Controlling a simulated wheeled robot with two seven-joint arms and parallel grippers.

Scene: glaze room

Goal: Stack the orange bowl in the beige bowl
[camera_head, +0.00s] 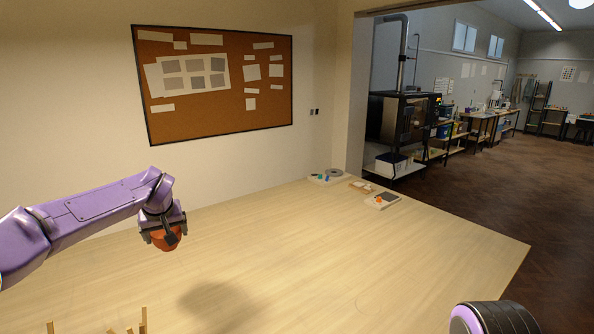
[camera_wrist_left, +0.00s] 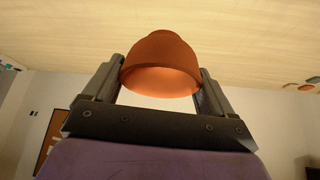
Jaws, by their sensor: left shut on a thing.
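The orange bowl (camera_head: 168,241) is in my left gripper (camera_head: 163,236), held above the left part of the table in the head view. In the left wrist view the orange bowl (camera_wrist_left: 160,65) sits between the two fingers of the left gripper (camera_wrist_left: 160,82), which is shut on it. I see no beige bowl in either view. My right gripper is not in view; only a dark and purple part of mine shows at the lower right of the head view.
The wooden table (camera_head: 330,255) is mostly bare in the middle. Small trays with items (camera_head: 383,200) stand at its far right edge. Upright wooden pegs (camera_head: 143,318) show at the lower left. A cork board (camera_head: 215,83) hangs on the wall behind.

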